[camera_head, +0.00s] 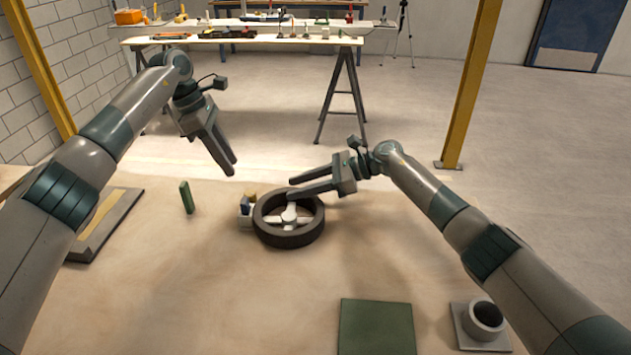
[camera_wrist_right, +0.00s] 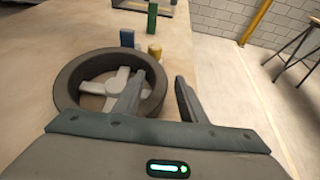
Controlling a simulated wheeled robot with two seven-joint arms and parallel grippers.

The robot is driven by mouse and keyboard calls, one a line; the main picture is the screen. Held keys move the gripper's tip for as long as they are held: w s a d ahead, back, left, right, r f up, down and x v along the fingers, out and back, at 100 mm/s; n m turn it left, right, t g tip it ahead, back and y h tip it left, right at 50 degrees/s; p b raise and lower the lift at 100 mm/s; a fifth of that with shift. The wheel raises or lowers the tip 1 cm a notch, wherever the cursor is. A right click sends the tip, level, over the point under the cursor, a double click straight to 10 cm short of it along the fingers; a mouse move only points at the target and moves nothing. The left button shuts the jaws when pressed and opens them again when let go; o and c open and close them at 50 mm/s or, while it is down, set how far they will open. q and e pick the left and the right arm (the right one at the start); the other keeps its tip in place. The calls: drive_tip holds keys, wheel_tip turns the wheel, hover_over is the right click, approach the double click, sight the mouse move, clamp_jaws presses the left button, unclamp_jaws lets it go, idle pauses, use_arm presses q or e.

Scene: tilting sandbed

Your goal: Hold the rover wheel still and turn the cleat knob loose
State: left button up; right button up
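The rover wheel (camera_head: 290,238), a dark ring with pale spokes and hub, lies flat on the sand-coloured surface; it also shows in the right wrist view (camera_wrist_right: 68,82). A small yellow piece (camera_head: 250,194), possibly the cleat knob, stands just behind its rim, beside a blue piece (camera_head: 245,203). Both show in the wrist view, yellow (camera_wrist_right: 155,50) and blue (camera_wrist_right: 127,38). My right gripper (camera_head: 289,188) is open and empty, one finger over the wheel's inside and one beyond the rim; contact is unclear. My left gripper (camera_head: 232,170) hangs behind and left of the wheel; its finger gap is unclear.
A green upright block (camera_head: 187,197) stands left of the wheel. A tray (camera_head: 121,212) lies at far left. A green mat (camera_head: 376,327) and a grey base with a round cup (camera_head: 483,318) lie at front right. A tool table (camera_head: 345,41) stands behind. Surface in front of the wheel is clear.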

drive_tip(key=shift+x, duration=0.95)
drive_tip(key=shift+c, duration=0.7)
